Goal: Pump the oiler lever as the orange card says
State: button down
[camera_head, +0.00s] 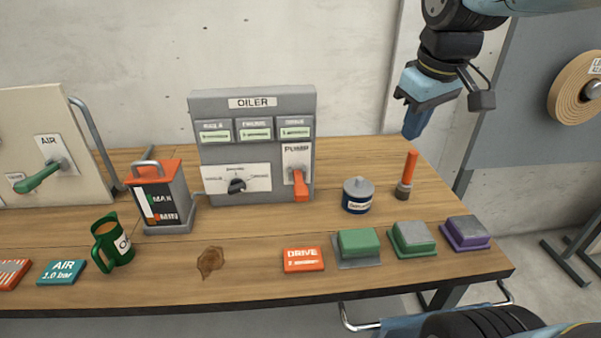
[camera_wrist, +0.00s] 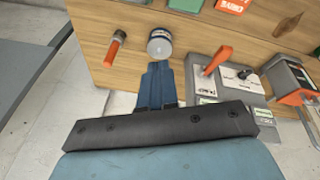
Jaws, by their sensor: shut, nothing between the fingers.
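The grey oiler box (camera_head: 258,103) stands at the back of the bench. Its orange pump lever (camera_head: 301,187) hangs down on the white PUMP plate; it also shows in the wrist view (camera_wrist: 217,61). A dark selector knob (camera_head: 237,186) sits on a plate at the box's lower left; I cannot tell its setting. Three small windows above it carry small unclear text. The orange card (camera_head: 303,260) reads DRIVE, with a smaller line I cannot read surely. My gripper (camera_head: 413,130) is shut and empty, in the air right of the box, well apart from the lever.
A small tin (camera_head: 358,195) and an orange-handled tool (camera_head: 407,174) stand between the box and the bench's right end. Green (camera_head: 358,243), grey-green (camera_head: 413,238) and purple (camera_head: 466,232) blocks line the front. An oil can (camera_head: 160,197) and green mug (camera_head: 112,243) stand left.

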jog(key=w+a+n+g, duration=0.3)
jog(key=w+a+n, duration=0.4)
jog(key=a, duration=0.3)
jog(key=n+g, duration=0.2)
jog(key=n, duration=0.4)
send_over(301, 189)
jog(key=w, duration=0.2)
notch_tip(301, 189, down, 3)
jog(key=shift+w+a+f+n, duration=0.15)
jog(key=shift+w+f+n, duration=0.15)
jog(key=f, duration=0.4)
jog(key=s+f, duration=0.1)
jog(key=f, duration=0.4)
jog(key=s+f, duration=0.1)
jog(key=f, duration=0.4)
